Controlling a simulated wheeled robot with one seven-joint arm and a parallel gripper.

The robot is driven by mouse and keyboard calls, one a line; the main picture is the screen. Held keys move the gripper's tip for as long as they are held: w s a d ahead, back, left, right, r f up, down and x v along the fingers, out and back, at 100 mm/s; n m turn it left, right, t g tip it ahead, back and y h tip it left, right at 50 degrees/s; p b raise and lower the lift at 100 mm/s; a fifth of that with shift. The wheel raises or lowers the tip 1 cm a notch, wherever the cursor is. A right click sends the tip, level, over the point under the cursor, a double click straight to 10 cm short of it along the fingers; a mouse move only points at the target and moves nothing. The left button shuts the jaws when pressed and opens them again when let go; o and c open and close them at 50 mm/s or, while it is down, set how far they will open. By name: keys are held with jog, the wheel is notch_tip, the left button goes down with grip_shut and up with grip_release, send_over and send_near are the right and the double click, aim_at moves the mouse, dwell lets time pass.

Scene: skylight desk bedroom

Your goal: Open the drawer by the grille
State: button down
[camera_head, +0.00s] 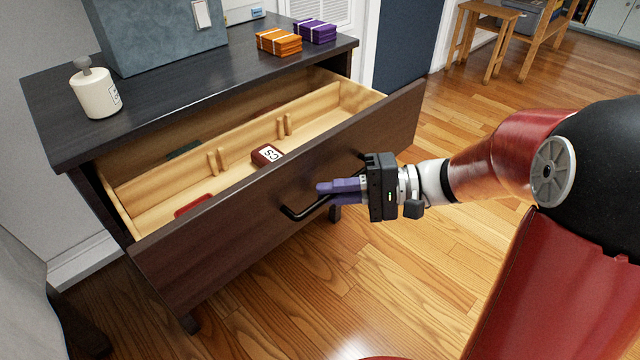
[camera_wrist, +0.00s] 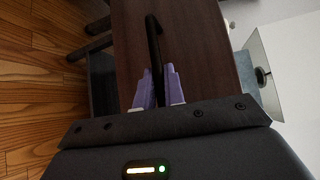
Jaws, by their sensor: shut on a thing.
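A dark brown drawer (camera_head: 225,225) stands pulled far out of its dark cabinet (camera_head: 60,130) in the head view. Its light wooden inside shows, with a red box marked CS (camera_head: 267,155) and other small red and dark green items. My gripper (camera_head: 338,190) is at the drawer front, its purple fingers shut on the black bar handle (camera_head: 300,213). In the wrist view the handle (camera_wrist: 153,40) runs between the two purple fingertips (camera_wrist: 158,85), with the brown drawer front (camera_wrist: 195,50) behind. The grille (camera_head: 315,10) is a white louvred panel behind the cabinet, partly cut off by the frame.
On the cabinet top are a white jar (camera_head: 95,92), a grey-blue box (camera_head: 160,35), an orange bundle (camera_head: 279,41) and a purple bundle (camera_head: 315,31). A wooden stool (camera_head: 485,35) stands far back. Open wood floor (camera_head: 370,290) lies in front of the drawer.

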jog(key=shift+s+d, duration=0.3)
jog(key=c, duration=1.5)
grip_release()
jog(key=shift+d, duration=0.1)
jog(key=d, duration=0.5)
jog(key=d+r, duration=0.1)
jog(key=d, duration=0.1)
jog(key=shift+w+d, duration=0.3)
jog(key=shift+w, duration=0.1)
